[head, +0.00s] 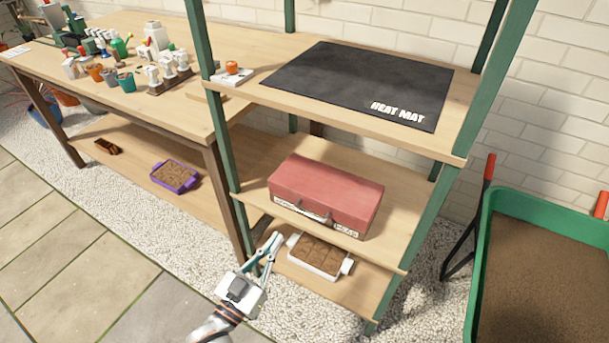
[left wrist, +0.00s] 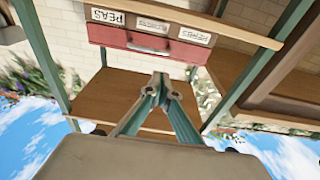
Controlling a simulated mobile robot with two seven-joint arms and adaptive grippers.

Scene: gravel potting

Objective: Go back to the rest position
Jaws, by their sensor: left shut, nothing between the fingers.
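My left gripper (head: 272,241) is in front of the green-posted shelf rack, at the height of its lower shelves. Its fingers are shut and empty. They also show in the left wrist view (left wrist: 160,82), pointing toward the rack with fingertips together. A white tray of brown soil (head: 318,255) sits on the bottom shelf (head: 362,290), to the right of the fingertips. From the head view I cannot tell whether the fingers touch the rack. My right gripper is not in view.
A red seed box (head: 325,193) lies on the middle shelf, below a black heat mat (head: 360,82). A wooden workbench (head: 190,112) with pots and bottles stands left. A purple tray (head: 174,176) is on its lower shelf. A green wheelbarrow (head: 480,270) stands right. Paving at left is clear.

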